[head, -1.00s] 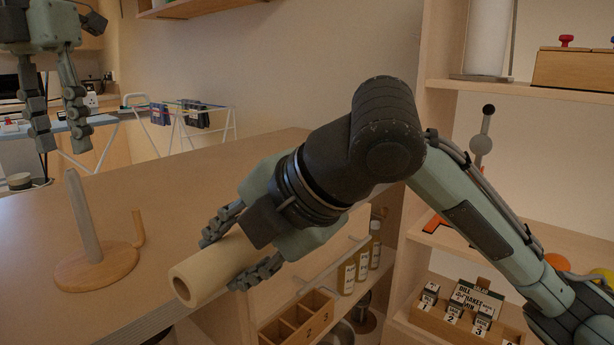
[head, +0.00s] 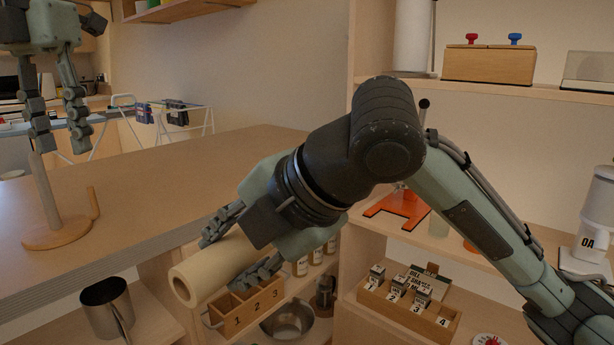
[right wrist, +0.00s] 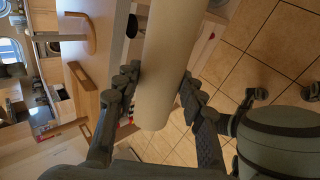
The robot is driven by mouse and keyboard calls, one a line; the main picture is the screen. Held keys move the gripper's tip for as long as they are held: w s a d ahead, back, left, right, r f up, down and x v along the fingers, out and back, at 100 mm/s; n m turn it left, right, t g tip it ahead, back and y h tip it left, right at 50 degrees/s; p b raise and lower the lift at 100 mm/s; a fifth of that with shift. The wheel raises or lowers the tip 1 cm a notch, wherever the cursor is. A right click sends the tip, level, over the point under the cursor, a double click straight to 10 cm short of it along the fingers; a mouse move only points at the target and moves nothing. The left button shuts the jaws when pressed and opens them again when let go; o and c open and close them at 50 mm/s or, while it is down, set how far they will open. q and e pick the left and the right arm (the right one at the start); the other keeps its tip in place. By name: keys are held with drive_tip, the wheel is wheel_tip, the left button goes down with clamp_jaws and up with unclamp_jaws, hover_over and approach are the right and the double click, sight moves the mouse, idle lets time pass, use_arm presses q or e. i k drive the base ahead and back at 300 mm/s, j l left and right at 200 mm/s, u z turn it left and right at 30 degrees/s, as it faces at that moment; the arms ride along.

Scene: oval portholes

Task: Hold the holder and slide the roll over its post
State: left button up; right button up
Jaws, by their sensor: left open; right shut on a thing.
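The holder (head: 57,233) is a round wooden base with a tall upright post (head: 45,192) and a short side peg, standing on the counter at the left of the head view. My left gripper (head: 60,145) is open and empty above and just behind the post. My right gripper (head: 232,250) is shut on the cream roll (head: 205,272), which is held lying on its side with its hollow end toward the camera. The roll is right of the holder, apart from it, past the counter's edge. In the right wrist view the roll (right wrist: 167,65) lies between the fingers.
The wooden counter (head: 180,180) is clear between holder and right arm. Below its edge are a metal pitcher (head: 108,308), a numbered box (head: 245,308) and a bowl (head: 288,322). Shelves at right hold a numbered rack (head: 405,305) and a box with knobs (head: 490,64).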

sight(59, 232)
drive_tip(key=k+l, duration=0.15)
drive_tip(key=l, duration=0.2)
drive_tip(key=k+l, duration=0.15)
drive_tip(key=l, duration=0.25)
drive_tip(key=k+l, duration=0.15)
drive_tip(key=l, duration=0.2)
